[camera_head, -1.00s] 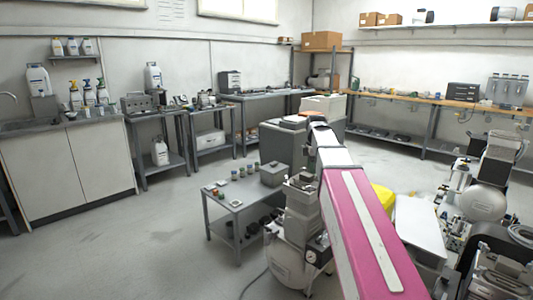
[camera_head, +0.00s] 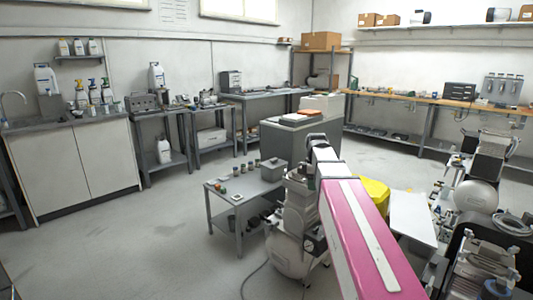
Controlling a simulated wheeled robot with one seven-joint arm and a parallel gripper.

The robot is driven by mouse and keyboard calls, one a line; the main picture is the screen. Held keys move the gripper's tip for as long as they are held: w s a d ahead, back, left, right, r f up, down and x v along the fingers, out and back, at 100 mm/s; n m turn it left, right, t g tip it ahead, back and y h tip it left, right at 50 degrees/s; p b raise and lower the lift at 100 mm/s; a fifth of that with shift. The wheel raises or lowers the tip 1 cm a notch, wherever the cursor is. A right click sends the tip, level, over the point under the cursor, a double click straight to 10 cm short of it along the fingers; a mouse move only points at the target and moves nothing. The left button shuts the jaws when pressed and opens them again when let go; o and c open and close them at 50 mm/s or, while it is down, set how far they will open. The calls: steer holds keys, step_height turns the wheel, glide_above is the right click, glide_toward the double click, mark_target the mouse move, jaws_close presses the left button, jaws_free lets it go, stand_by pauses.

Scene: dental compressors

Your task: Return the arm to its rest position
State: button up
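My arm, with a pink and white link, reaches up from the bottom right to the middle of the head view. Its far end bends down behind the link near the grey cabinet. My gripper is not visible; the arm itself or the compressor beside it may hide it. A dental compressor (camera_head: 291,250) with a pale tank stands directly left of the arm in the picture.
A low grey table (camera_head: 222,203) with small jars stands left of the compressor. A yellow object (camera_head: 374,192) and a white panel (camera_head: 412,218) are right of the arm. More compressors (camera_head: 476,196) crowd the right. Open floor (camera_head: 150,240) lies at left.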

steer(key=s+f+m, duration=0.7)
steer(key=s+f, duration=0.1)
steer(key=f, duration=0.4)
steer(key=s+f+m, duration=0.8)
steer(key=s+f, duration=0.1)
steer(key=f, duration=0.4)
steer(key=shift+s+f, duration=0.2)
